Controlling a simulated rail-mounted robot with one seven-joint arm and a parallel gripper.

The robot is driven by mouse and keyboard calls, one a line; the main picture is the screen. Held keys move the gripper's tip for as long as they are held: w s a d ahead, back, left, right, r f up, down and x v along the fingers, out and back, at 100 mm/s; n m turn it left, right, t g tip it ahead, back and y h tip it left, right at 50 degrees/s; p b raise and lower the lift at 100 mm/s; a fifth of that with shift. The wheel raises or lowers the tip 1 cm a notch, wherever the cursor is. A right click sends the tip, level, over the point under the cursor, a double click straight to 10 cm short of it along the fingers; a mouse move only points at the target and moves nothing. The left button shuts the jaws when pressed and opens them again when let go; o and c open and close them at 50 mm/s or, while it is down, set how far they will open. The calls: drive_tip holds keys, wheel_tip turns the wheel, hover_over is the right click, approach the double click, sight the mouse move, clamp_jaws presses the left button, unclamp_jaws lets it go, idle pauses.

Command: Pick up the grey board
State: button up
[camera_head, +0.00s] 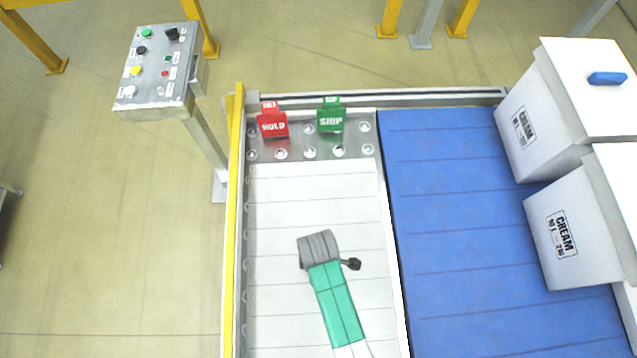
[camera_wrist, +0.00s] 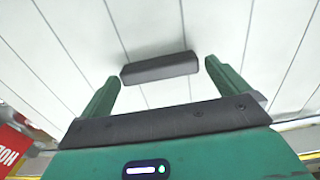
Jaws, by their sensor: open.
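The grey board (camera_wrist: 160,68) is a short dark grey bar in the middle of the wrist view, over the white slatted surface. My gripper (camera_wrist: 161,74) has two green fingers, spread wide, one on each side of the board's ends. A gap shows between each fingertip and the board, and nothing is held. I cannot tell how far the fingers are above the surface. In the head view my arm comes up from the bottom over the white slats, and I cannot make out the board there.
Red HOLD (camera_head: 273,122) and green SHIP (camera_head: 331,118) signs stand at the slatted bed's far end. A yellow rail (camera_head: 234,200) runs along its left. The blue conveyor (camera_head: 450,200) lies right, with white CREAM boxes (camera_head: 570,235) beyond. A button panel (camera_head: 155,70) stands at upper left.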

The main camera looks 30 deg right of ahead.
wheel_tip(320, 180, down, 2)
drive_tip(key=shift+f, duration=0.1)
drive_tip(key=c, duration=0.9)
wheel_tip(320, 180, up, 10)
drive_tip(key=p, duration=0.3)
drive_tip(key=shift+c, duration=0.2)
